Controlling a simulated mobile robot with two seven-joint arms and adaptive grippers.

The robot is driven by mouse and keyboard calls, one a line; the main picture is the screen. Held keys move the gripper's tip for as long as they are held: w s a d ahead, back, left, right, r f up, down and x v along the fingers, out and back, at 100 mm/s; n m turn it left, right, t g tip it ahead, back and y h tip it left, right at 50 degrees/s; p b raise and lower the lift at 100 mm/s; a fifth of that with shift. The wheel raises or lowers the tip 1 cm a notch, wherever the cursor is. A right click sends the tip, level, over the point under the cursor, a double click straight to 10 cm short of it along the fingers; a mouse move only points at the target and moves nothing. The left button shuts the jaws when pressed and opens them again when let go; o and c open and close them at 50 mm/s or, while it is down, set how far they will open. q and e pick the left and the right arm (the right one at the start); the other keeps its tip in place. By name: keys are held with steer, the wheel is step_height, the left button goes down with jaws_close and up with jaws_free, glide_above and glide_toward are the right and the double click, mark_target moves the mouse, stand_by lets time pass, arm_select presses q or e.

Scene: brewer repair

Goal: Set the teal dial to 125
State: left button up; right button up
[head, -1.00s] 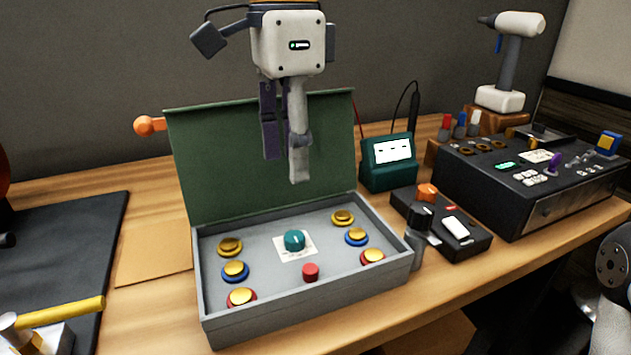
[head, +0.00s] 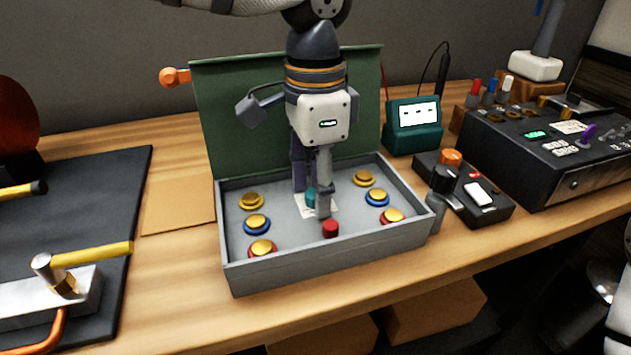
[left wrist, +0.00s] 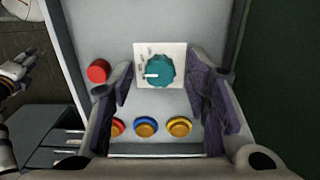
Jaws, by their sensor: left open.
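The teal dial (head: 311,196) sits on a white card (head: 331,207) in the grey box. In the left wrist view the teal dial (left wrist: 160,73) is clear, with its white pointer mark toward the left of the picture. The printing on the card (left wrist: 176,49) is too small to read. My left gripper (head: 312,203) points down over the dial and is open. In the left wrist view its fingers (left wrist: 160,82) stand apart on either side of the dial, with gaps, and I see no contact. In the head view they partly hide the dial.
The grey box (head: 330,262) has a raised green lid (head: 230,120) behind my gripper. A red button (head: 330,229) is close in front of the dial. Several yellow-topped buttons flank it. A black switch box (head: 485,208) stands to the right.

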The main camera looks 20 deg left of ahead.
arm_select(q)
jaws_close()
steer(key=shift+r+m, duration=0.1)
steer(key=shift+m, duration=2.8)
jaws_free()
